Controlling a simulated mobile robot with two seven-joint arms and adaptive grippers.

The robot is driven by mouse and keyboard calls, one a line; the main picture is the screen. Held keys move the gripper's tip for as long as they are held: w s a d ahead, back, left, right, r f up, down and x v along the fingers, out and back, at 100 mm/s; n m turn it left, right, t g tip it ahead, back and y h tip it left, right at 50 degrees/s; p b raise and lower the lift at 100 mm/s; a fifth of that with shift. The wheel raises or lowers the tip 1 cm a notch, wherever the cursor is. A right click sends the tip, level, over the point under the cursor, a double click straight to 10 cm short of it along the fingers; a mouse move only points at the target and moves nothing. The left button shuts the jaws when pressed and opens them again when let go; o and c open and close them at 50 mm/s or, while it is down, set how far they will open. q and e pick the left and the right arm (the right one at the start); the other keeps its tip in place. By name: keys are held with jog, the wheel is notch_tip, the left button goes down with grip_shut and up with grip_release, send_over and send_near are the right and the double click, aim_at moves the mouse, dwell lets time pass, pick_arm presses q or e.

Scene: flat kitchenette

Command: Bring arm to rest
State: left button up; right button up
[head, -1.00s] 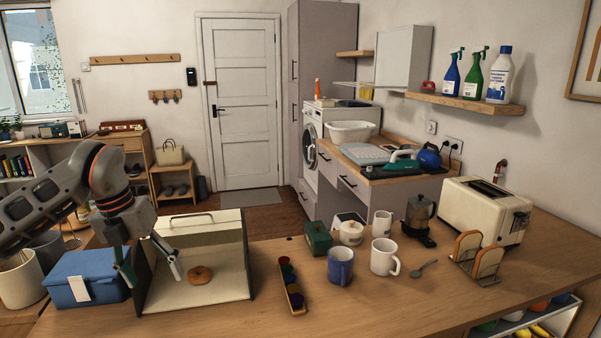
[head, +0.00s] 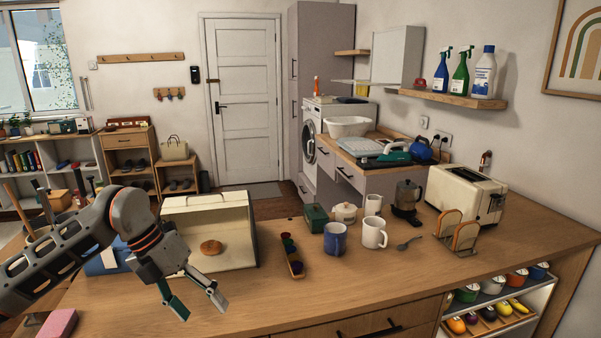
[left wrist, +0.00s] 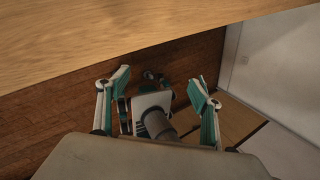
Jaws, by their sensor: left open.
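My left gripper (head: 201,303) is open and empty. In the head view it hangs over the front left of the wooden counter (head: 390,285), in front of the open cream bread box. In the left wrist view its two fingers (left wrist: 163,90) are spread wide, with the floor and a grey cylindrical part between them and nothing held. My left arm comes in from the left and hides part of a blue box. My right gripper is not in view.
The cream bread box (head: 238,260) holds a brown ring-shaped bread (head: 211,247). A narrow tray of coloured pods (head: 293,262), a blue mug (head: 335,239), a white mug (head: 374,232) and a toaster (head: 463,193) stand to the right. The counter's front middle is clear.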

pick_arm(q)
jog(key=s+d+n+t+h, duration=0.1)
jog(key=s+d+h, duration=0.2)
jog(key=d+h, duration=0.3)
jog(key=s+d+r+n+h, duration=0.1)
jog(key=s+d+h, duration=0.2)
jog(key=d, duration=0.5)
jog(key=s+d+n+t+h, duration=0.1)
jog(key=s+d+n+h, duration=0.15)
jog(key=d+h, duration=0.3)
jog(key=w+a+f+n+t+y, duration=0.2)
jog(key=a+f+n+t+y, duration=1.1)
jog(key=n, duration=0.9)
jog(key=s+a+f+n+g+y, duration=0.2)
jog(key=s+a+f+n, duration=0.1)
jog(key=s+f, duration=0.4)
jog(key=s+a+f+n+g+y, duration=0.2)
jog(key=s+f, duration=0.6)
jog(key=f, duration=0.5)
jog(key=shift+s+a+f+n, duration=0.2)
jog(key=shift+a+f+n, duration=0.05)
jog(key=shift+a+n, duration=0.65)
jog(key=shift+d+y, duration=0.1)
jog(key=shift+y, duration=0.15)
